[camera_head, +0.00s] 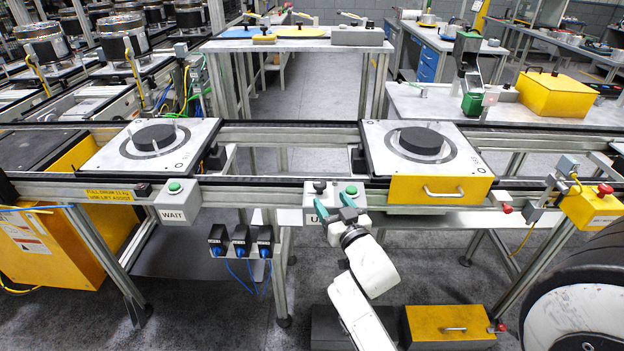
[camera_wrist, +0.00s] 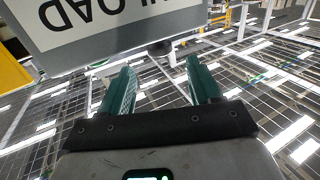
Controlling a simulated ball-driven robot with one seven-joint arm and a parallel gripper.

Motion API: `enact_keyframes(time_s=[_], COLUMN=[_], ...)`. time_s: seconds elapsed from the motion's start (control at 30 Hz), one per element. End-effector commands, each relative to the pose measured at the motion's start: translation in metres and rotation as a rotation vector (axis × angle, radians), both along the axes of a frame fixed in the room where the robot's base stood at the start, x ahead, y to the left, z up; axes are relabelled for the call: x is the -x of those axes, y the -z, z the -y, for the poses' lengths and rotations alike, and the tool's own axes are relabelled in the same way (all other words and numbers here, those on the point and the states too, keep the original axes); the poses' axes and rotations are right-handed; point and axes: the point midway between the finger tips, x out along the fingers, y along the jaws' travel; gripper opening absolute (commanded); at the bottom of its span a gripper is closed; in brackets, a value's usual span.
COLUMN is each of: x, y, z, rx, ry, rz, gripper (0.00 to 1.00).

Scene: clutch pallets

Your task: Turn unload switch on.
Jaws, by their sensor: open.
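The unload switch box (camera_head: 309,217) is a grey box on the front rail of the conveyor, its label partly hidden by my gripper. A black knob (camera_head: 319,186) and a green button (camera_head: 352,190) sit on its top. In the wrist view the box (camera_wrist: 120,42) appears upside down with part of its "UNLOAD" label, and a dark knob (camera_wrist: 160,48) sticks out past its edge. My gripper (camera_head: 334,206) is in front of the box. Its teal fingers are open and empty, and in the wrist view the gripper (camera_wrist: 161,70) has the knob beyond the gap between its fingertips.
A grey WAIT box (camera_head: 176,203) with a green button is on the rail to the left. Two pallets with black discs, the left pallet (camera_head: 100,160) and the right pallet (camera_head: 466,164), rest on the conveyor. Blue-cabled black units (camera_head: 240,240) hang below the rail.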

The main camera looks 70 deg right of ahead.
Motion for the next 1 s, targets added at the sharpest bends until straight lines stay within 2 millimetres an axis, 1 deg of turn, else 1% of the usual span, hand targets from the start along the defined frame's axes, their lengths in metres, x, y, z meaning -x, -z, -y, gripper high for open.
enact_keyframes(time_s=[0.17, 0.4, 0.5, 0.7, 1.0], x=[-0.019, -0.049, -0.059, -0.070, -0.072], y=[-0.004, -0.002, -0.001, -0.001, 0.000], z=[0.019, 0.050, 0.059, 0.070, 0.072], rx=[0.001, 0.000, 0.001, 0.000, -0.001], ry=[0.000, 0.001, 0.000, 0.000, 0.000], rz=[0.001, 0.000, 0.001, 0.000, -0.001], gripper=[0.63, 0.63, 0.63, 0.63, 0.63])
